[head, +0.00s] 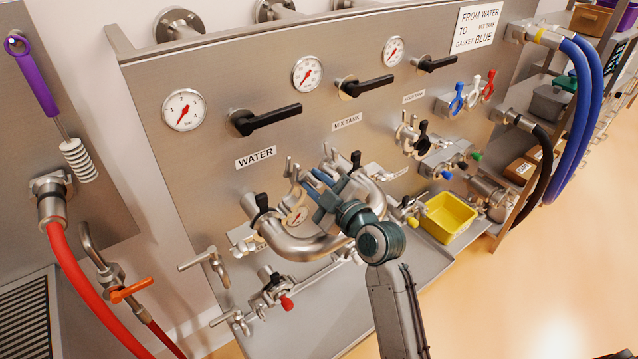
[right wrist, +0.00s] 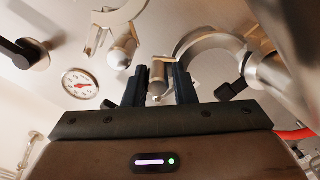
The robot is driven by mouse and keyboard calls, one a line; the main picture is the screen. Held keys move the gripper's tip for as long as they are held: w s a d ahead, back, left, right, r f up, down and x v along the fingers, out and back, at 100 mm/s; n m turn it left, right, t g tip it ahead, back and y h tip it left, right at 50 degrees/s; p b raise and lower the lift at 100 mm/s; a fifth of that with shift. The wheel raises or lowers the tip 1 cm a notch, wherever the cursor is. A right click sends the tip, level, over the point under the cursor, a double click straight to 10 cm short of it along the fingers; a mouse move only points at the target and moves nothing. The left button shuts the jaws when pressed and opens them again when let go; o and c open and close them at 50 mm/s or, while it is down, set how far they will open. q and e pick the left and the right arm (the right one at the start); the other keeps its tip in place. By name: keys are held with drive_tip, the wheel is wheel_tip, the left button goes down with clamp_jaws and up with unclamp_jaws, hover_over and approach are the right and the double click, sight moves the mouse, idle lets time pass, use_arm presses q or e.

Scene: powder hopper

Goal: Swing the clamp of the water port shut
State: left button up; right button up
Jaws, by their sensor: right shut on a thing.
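The WATER port clamp (head: 262,203), a steel ring with a black wing nut, sits at the left end of the U-shaped steel pipe (head: 300,246). Its free arm stands out from the ring, so it looks open. My right gripper (head: 312,184) is in front of the panel, above the pipe bend. In the right wrist view the two dark fingers of this gripper (right wrist: 160,84) close around a small steel piece (right wrist: 158,76) beside an open clamp ring (right wrist: 205,42) with a black knob (right wrist: 231,90). The fingers partly hide that piece. My left gripper is out of view.
The MIX TANK clamp's black knob (head: 355,159) is close to the right of my right gripper. Black valve handles (head: 268,119) and gauges (head: 184,110) are above. A yellow bin (head: 447,217) stands at the right of the shelf. A red hose (head: 80,285) hangs at left.

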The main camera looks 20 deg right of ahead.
sight(296, 176)
drive_tip(key=shift+s+a+r, duration=0.2)
drive_tip(key=shift+a+r, duration=0.4)
drive_tip(key=shift+r, duration=0.3)
drive_tip(key=shift+c, duration=0.6)
drive_tip(key=shift+a+r, duration=0.15)
drive_tip(key=shift+a, duration=0.9)
